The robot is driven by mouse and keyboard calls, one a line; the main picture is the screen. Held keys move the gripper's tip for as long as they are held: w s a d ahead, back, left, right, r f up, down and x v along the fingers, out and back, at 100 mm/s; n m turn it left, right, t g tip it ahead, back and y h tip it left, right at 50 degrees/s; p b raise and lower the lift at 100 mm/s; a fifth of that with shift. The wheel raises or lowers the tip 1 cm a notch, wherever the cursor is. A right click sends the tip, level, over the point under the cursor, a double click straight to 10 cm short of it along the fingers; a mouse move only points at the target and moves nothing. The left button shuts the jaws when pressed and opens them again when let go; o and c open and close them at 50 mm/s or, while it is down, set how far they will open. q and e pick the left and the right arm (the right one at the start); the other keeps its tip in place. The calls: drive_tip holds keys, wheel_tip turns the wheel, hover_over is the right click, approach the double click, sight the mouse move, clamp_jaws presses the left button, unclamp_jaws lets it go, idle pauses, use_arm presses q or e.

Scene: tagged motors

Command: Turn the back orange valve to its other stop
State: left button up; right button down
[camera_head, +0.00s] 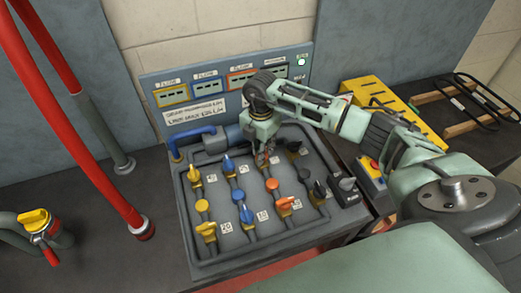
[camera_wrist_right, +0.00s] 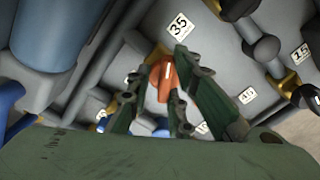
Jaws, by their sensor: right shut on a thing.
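The back orange valve shows in the right wrist view as an orange handle (camera_wrist_right: 165,78) between the green fingers. My right gripper (camera_head: 264,154) reaches down over the back of the orange column in the head view and largely hides this valve there. The right gripper is shut on the handle; its fingers (camera_wrist_right: 158,98) stand on both sides of it. A round orange part (camera_head: 272,184) and the front orange valve (camera_head: 285,204) lie nearer in the same column. My left gripper is not in view.
Blue valves (camera_head: 228,164) stand left of the orange column, with yellow valves (camera_head: 194,175) farther left. Black valves (camera_head: 320,188) stand to the right. A panel with flow displays (camera_head: 207,84) rises behind.

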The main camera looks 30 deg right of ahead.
drive_tip(key=m, duration=0.3)
drive_tip(key=m+p, duration=0.1)
drive_tip(key=m, duration=0.2)
drive_tip(key=shift+w+d+r+m, duration=0.1)
drive_tip(key=shift+d+r+m, duration=0.1)
drive_tip(key=shift+m, duration=0.1)
idle(0.5)
drive_tip(key=c, duration=1.6)
unclamp_jaws()
drive_tip(key=shift+f, duration=0.1)
drive_tip(key=shift+r, duration=0.2)
wheel_tip(320, 180, up, 12)
drive_tip(key=shift+f, duration=0.2)
drive_tip(key=shift+f, duration=0.1)
